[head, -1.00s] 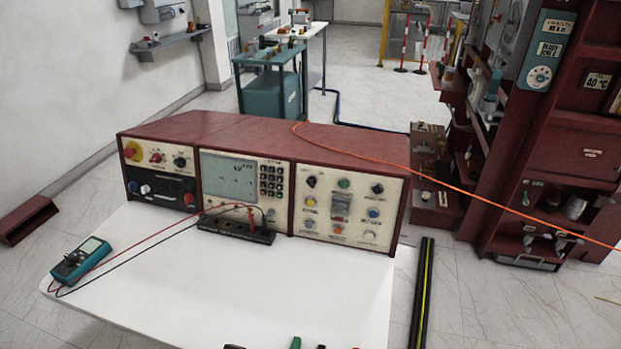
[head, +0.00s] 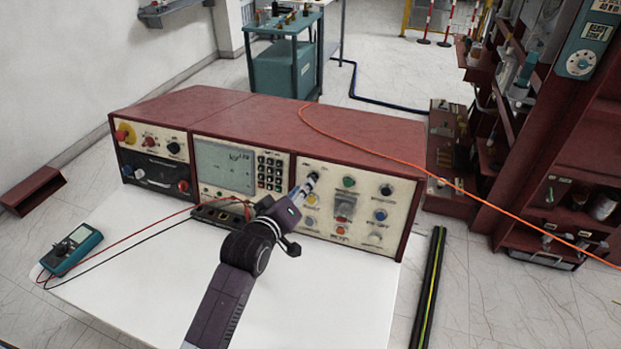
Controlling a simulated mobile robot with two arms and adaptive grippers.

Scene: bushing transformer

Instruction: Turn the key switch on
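The key switch (head: 313,176) is a small dark knob at the upper left of the right-hand panel on the red control console (head: 190,112). My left gripper (head: 309,183) reaches up from the front, its fingertips at the key switch and partly covering it. The fingers look close together, but the view is too small to show whether they grip the switch. How far the switch is turned cannot be seen. My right gripper is not in view.
The console stands on a white table (head: 130,260). A teal multimeter (head: 72,250) lies at the left, with red and black leads to a dark terminal block (head: 215,214). More knobs and buttons surround the switch. An orange cable (head: 400,167) runs over the console top.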

